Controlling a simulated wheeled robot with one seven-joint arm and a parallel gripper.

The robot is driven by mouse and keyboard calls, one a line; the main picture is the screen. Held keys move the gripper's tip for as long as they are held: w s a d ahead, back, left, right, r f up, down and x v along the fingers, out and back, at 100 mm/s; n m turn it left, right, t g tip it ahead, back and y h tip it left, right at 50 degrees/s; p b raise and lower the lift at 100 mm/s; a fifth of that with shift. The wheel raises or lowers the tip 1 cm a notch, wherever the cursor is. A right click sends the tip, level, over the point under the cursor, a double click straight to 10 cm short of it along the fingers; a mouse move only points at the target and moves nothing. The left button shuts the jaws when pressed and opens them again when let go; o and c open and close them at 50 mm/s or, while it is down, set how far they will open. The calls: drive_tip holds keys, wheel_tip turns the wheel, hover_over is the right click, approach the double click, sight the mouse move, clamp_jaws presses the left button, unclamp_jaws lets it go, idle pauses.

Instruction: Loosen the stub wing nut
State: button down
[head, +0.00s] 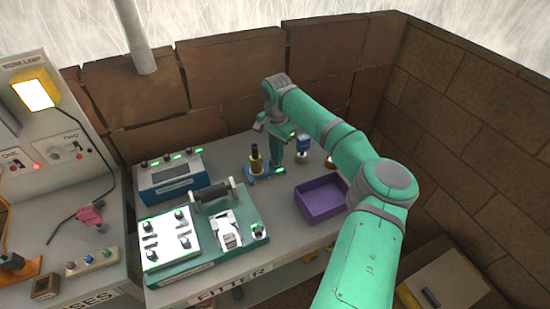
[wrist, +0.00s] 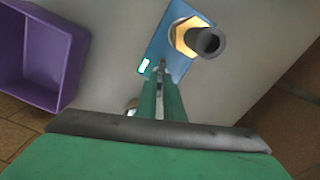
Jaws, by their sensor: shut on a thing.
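The stub stands on a small blue base (head: 262,171): a dark upright post (head: 255,151) with a brass collar (head: 256,165) around its foot. In the wrist view the post (wrist: 207,41) and the brass collar (wrist: 186,37) lie just beyond and right of my fingertips. My gripper (head: 277,158) points down over the right end of the base. In the wrist view my gripper (wrist: 160,68) is shut on a small grey piece, the wing nut (wrist: 161,66), mostly hidden between the fingers. A lit green lamp (wrist: 144,66) is just left of the fingertips.
A purple open tray (head: 321,199) stands right of the base, close to my arm. A blue box (head: 172,180) and a green panel (head: 205,240) with a roller are to the left. Small round items (head: 303,145) stand behind the tray. Brick walls close the back and right.

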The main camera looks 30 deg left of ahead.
drive_tip(key=n, duration=1.1)
drive_tip(key=shift+a, duration=0.1)
drive_tip(key=n, duration=0.5)
drive_tip(key=shift+n, duration=0.3)
drive_tip(key=n, duration=0.6)
drive_tip(key=c, duration=2)
unclamp_jaws()
drive_tip(key=shift+r, duration=2)
drive_tip(key=shift+r, duration=0.1)
